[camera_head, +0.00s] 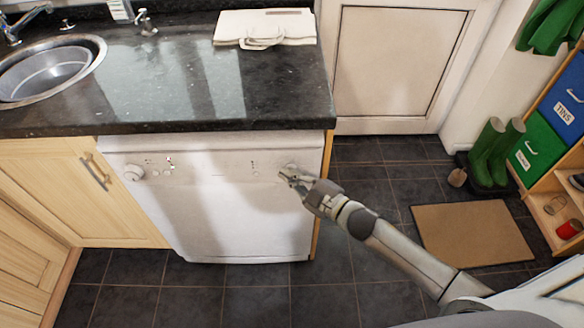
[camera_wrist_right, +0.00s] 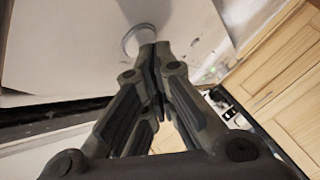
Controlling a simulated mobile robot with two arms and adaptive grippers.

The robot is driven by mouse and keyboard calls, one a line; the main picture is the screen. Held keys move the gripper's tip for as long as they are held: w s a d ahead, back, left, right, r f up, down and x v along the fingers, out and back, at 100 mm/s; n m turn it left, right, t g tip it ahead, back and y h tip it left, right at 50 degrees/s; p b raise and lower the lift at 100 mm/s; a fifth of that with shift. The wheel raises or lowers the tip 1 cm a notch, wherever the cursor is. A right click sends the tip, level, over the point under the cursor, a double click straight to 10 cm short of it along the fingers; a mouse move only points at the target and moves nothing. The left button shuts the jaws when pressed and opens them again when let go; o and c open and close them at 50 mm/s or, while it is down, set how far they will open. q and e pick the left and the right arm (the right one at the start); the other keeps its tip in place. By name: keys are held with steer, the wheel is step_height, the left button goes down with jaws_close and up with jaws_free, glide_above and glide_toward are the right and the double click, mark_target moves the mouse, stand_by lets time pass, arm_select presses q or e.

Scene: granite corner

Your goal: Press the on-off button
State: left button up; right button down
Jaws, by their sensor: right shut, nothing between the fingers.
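The white dishwasher (camera_head: 225,215) stands under the granite counter, with a control strip along its top front. A round dial (camera_head: 132,173) and small buttons (camera_head: 165,170) sit at the strip's left part. Another round button (camera_head: 291,167) is at the strip's right end, partly hidden by my gripper. My right gripper (camera_head: 284,176) is shut and empty, its tips at this right-end button. In the right wrist view a round pale button (camera_wrist_right: 135,38) shows just beyond and left of the fingertips (camera_wrist_right: 155,46). I cannot tell whether they touch it. My left gripper is not in view.
The dark granite counter (camera_head: 190,95) overhangs the front; a sink (camera_head: 45,75) and a folded pale bag (camera_head: 265,28) are on it. Wooden cupboards (camera_head: 120,215) stand left. Green boots (camera_head: 495,150) and a brown mat (camera_head: 473,235) are on the right floor.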

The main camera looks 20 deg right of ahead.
steer(key=shift+w, duration=0.15)
steer(key=shift+s+a+p, duration=0.15)
steer(key=shift+s+p, duration=0.15)
steer(key=shift+s, duration=0.3)
steer(key=s+a+p, duration=0.1)
steer(key=s+p, duration=0.1)
steer(key=s, duration=0.3)
steer(key=shift+s+a, duration=0.3)
steer(key=shift+s, duration=0.1)
stand_by(0.5)
